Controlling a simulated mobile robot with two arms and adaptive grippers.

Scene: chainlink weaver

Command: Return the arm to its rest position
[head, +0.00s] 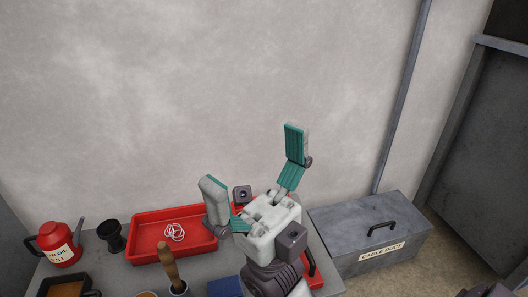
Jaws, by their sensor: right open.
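My right gripper (253,160) is raised above the workbench, in front of the grey wall. Its two fingers with teal pads are spread wide and nothing is between them. Its white palm and dark wrist come up from the bottom of the head view. My left gripper is not in the head view. The gripper and wrist hide part of the bench and most of a red item behind them.
A red tray (140,240) on the bench holds white loops (174,232). A red oil can (62,246), a black cup (111,236) and a wooden-handled tool (168,263) stand to the left. A grey lidded box (372,228) labelled "CABLE DUCT" is at right.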

